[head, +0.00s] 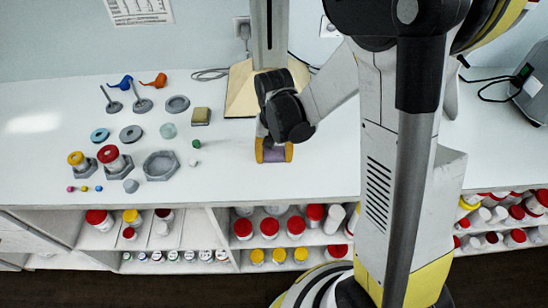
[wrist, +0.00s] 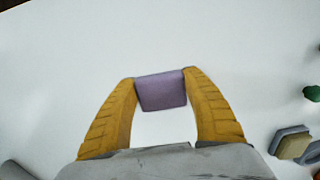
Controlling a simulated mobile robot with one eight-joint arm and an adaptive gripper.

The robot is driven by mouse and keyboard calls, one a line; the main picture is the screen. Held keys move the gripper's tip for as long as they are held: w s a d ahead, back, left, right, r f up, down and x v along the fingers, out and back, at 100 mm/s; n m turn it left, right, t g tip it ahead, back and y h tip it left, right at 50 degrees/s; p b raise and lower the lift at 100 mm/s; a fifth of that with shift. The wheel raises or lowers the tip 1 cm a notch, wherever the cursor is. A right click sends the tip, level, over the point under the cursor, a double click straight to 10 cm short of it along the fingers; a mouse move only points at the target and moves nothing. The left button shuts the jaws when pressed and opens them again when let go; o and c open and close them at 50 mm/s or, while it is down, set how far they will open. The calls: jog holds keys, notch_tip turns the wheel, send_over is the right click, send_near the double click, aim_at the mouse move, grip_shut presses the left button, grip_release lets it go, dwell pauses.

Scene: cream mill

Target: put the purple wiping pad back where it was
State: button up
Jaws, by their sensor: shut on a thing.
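The purple wiping pad (wrist: 161,91) is between the two yellow fingers of my gripper (wrist: 160,84) in the wrist view. Both fingertips touch its sides. In the head view the purple pad (head: 273,156) shows between the fingers of my gripper (head: 273,149), over the white counter near its front edge. I cannot tell whether the pad touches the counter. A second pad, tan and grey (head: 201,116), lies on the counter to the left of my gripper; it also shows at the right edge of the wrist view (wrist: 291,143).
Left on the counter (head: 330,168) are a grey hexagonal dish (head: 161,165), jars with a yellow lid (head: 76,159) and a red lid (head: 109,154), discs and small balls. A stand with a wooden base (head: 241,88) is behind my gripper. Shelves below hold several jars.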

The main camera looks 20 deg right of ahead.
aim_at(274, 156)
jog(key=shift+f, duration=0.1)
jog(key=o, duration=1.3)
jog(key=shift+o, duration=0.2)
notch_tip(274, 156, up, 13)
jog(key=p, duration=0.4)
jog(key=s+r+n+t, duration=0.3)
jog(key=s+r+t, duration=0.4)
jog(key=s+r, duration=0.3)
jog(key=shift+s+d+r+n, duration=0.15)
jog(key=shift+s+r+n, duration=0.15)
jog(key=shift+s, duration=0.6)
